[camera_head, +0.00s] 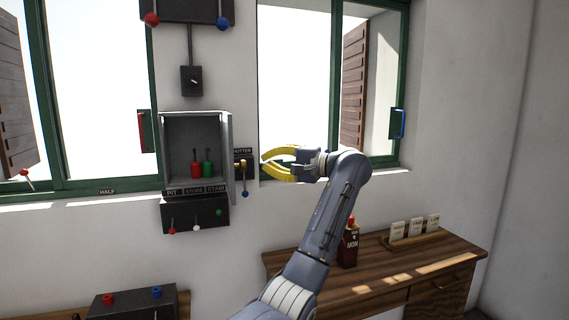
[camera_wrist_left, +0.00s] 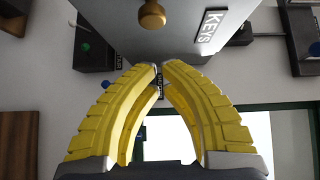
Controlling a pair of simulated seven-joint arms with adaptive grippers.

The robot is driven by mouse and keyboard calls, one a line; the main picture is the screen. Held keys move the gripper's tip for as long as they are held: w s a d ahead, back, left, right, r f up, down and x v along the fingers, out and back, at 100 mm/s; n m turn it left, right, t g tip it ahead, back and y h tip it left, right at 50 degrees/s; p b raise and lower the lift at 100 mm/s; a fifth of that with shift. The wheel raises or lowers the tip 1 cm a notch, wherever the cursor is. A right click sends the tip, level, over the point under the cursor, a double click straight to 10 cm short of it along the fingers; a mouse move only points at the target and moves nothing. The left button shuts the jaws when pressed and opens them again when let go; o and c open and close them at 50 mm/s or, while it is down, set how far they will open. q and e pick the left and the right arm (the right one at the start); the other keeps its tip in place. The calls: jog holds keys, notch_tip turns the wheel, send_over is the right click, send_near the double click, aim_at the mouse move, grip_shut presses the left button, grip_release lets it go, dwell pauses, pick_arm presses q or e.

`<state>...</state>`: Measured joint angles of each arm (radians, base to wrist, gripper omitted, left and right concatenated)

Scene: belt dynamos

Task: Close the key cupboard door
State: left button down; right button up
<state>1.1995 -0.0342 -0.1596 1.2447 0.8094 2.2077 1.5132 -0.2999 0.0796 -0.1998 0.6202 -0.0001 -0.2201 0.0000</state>
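The key cupboard (camera_head: 167,150) is a grey box on the wall with its front open. Its door (camera_head: 230,150) stands swung out at the right side, nearly edge-on. In the left wrist view the door's face (camera_wrist_left: 115,22) carries a KEYS label (camera_wrist_left: 209,32) and a brass knob (camera_wrist_left: 151,14). My left gripper (camera_head: 263,163) has yellow fingers and is to the right of the door. In the wrist view its fingertips (camera_wrist_left: 161,65) nearly meet, with nothing between them, below the knob in the picture. Whether they touch the door is unclear. My right gripper is not in view.
Red (camera_head: 196,170) and green (camera_head: 208,169) key tags are inside the cupboard. A lever box (camera_head: 195,215) is below it, and a blue-tipped shutter lever (camera_head: 245,193) is just right. Green window frames flank it. A wooden desk (camera_head: 400,265) with a dark red bottle (camera_head: 349,248) is at lower right.

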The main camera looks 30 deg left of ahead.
pick_arm(q)
jog(key=shift+s+a+f, duration=0.1)
jog(key=shift+s+a, duration=1.15)
jog(key=shift+s, duration=0.2)
